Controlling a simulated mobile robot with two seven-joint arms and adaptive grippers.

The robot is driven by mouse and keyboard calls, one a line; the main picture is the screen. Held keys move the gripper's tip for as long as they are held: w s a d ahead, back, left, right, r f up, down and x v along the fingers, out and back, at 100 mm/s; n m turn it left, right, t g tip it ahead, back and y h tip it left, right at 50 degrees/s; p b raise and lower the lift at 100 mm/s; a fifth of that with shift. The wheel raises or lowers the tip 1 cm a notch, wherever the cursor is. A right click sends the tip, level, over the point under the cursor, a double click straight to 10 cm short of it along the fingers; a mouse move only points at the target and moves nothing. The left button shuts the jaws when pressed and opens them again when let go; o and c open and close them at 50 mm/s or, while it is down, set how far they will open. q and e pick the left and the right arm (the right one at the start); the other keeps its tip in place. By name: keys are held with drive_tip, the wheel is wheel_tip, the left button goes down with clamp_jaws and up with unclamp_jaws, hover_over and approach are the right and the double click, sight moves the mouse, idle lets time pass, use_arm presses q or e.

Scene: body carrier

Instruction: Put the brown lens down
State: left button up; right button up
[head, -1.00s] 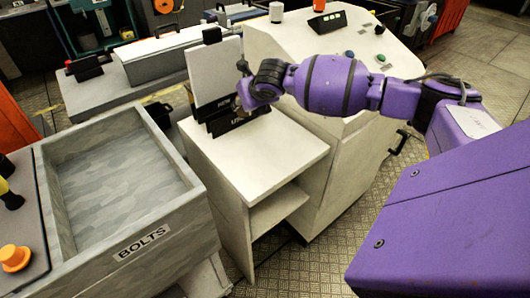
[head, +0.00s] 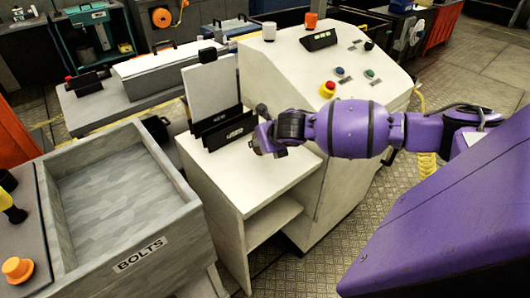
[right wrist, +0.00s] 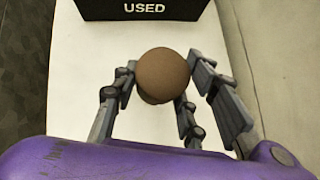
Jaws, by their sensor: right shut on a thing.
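The brown lens (right wrist: 165,72) is a round, matte ball-like thing in the right wrist view. My right gripper (right wrist: 160,88) is shut on it, with fingers on either side. In the head view my right gripper (head: 262,146) is over the white cabinet top (head: 248,180), just right of the black holders. The lens cannot be made out there. I cannot tell whether the lens touches the cabinet top. My left gripper is not in view.
A black holder marked USED (right wrist: 143,9) is just beyond the lens; black holders (head: 222,128) with a white board (head: 210,88) stand at the cabinet's back. A grey BOLTS bin (head: 140,255) is left; a sloped control console (head: 300,70) is right. The cabinet's front top is clear.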

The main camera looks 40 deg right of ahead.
drive_tip(key=shift+s+f, duration=0.4)
drive_tip(key=shift+f, duration=0.05)
drive_tip(key=shift+s+a+f, duration=0.1)
drive_tip(key=shift+s+f, duration=0.05)
drive_tip(key=shift+f, duration=1.55)
drive_tip(key=shift+f, duration=0.1)
drive_tip(key=o, duration=1.2)
drive_tip(key=shift+r, duration=0.2)
drive_tip(key=p+v, duration=0.1)
drive_tip(key=v, duration=1.1)
drive_tip(key=shift+f, duration=0.1)
